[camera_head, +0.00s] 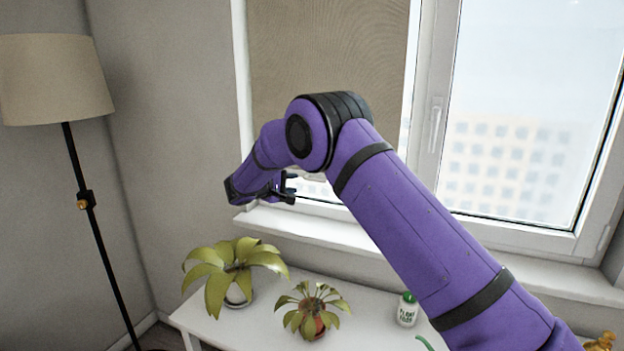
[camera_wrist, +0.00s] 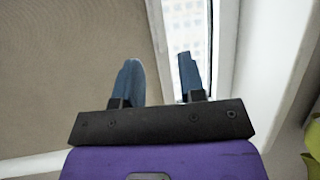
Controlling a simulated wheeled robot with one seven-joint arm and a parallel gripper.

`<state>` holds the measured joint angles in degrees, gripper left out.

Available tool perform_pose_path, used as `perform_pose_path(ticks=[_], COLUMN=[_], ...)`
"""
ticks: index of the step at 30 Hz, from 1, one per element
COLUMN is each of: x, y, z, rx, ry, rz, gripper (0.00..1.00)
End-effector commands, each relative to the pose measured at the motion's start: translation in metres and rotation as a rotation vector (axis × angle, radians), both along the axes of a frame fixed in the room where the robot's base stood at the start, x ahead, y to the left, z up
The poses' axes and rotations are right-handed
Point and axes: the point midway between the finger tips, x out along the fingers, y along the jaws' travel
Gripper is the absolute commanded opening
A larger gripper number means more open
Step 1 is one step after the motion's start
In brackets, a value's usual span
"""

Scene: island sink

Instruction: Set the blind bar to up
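The beige blind (camera_head: 330,45) hangs over the left window pane, lowered to a little above the sill. Its lower edge is mostly hidden behind my arm in the head view. In the wrist view the blind (camera_wrist: 70,60) fills the left side, and the pale blind bar (camera_wrist: 157,45) runs along its edge. My gripper (camera_head: 290,188) is near the blind's lower edge. In the wrist view my gripper (camera_wrist: 162,75) is open, and the bar appears between its two blue fingers. I cannot tell whether they touch it.
The white sill (camera_head: 310,228) lies just below my gripper. A white table below holds a large potted plant (camera_head: 233,275), a smaller one (camera_head: 312,312) and a plant food bottle (camera_head: 407,309). A floor lamp (camera_head: 55,80) stands at left. The right window pane (camera_head: 530,100) is uncovered.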

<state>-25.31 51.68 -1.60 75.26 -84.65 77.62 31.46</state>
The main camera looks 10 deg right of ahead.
Motion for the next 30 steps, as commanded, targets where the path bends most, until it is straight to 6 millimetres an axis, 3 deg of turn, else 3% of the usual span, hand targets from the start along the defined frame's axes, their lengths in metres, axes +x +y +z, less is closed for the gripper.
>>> perform_pose_path(ticks=[5, 18, 30], x=[0.008, 0.045, 0.055], y=[-0.014, -0.075, -0.09], z=[-0.004, -0.017, -0.02], rx=[-0.001, 0.0, 0.0], ry=[0.0, -0.001, 0.0], rz=[-0.002, -0.002, 0.0], gripper=[0.37, 0.37, 0.37])
